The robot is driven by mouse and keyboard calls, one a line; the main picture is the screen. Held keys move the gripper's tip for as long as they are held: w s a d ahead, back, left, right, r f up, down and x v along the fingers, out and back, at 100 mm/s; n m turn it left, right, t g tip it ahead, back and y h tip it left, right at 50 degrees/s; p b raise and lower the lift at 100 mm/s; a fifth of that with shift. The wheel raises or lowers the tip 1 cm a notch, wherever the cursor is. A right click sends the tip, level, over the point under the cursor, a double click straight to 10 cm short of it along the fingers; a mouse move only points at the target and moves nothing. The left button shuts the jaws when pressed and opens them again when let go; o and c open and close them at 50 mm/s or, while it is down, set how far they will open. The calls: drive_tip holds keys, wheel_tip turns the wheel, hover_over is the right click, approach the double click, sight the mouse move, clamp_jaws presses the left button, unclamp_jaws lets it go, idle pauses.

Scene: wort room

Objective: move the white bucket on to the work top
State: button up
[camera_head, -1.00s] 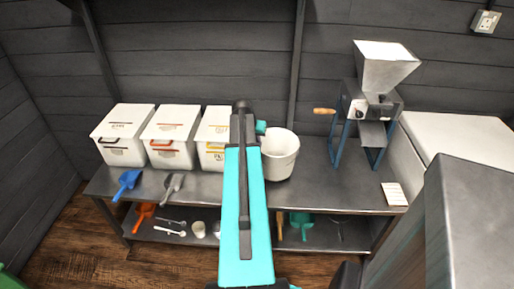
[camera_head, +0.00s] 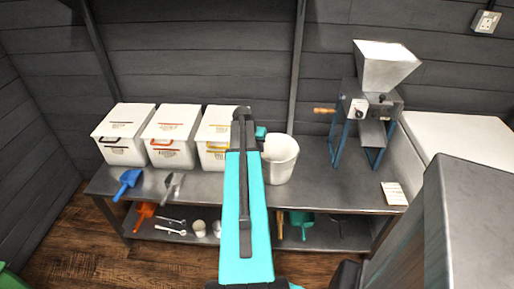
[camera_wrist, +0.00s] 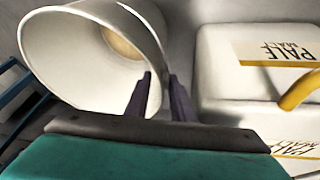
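The white bucket (camera_head: 281,161) is upright at the middle of the grey work top (camera_head: 325,185). Its base appears at or just above the surface; a gap cannot be made out. In the wrist view the bucket (camera_wrist: 80,62) fills the upper left, its mouth facing the camera. The dark fingers of my gripper (camera_wrist: 160,82) straddle the bucket's wall at the rim, one on the inside and one on the outside. They appear closed on it. In the head view my own arm hides most of the gripper and the bucket's left edge.
Several white lidded bins, the nearest a pale malt bin (camera_head: 213,130), stand left of the bucket. A grain mill (camera_head: 373,105) stands to its right. A blue scoop (camera_head: 129,180) and a grey scoop (camera_head: 172,184) lie at the front left. Bare work top lies between bucket and mill.

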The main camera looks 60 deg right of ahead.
drive_tip(key=shift+r, duration=0.15)
drive_tip(key=v, duration=1.1)
drive_tip(key=shift+a+r+b, duration=0.15)
drive_tip(key=shift+r+b, duration=0.25)
drive_tip(key=shift+b, duration=0.05)
idle(0.7)
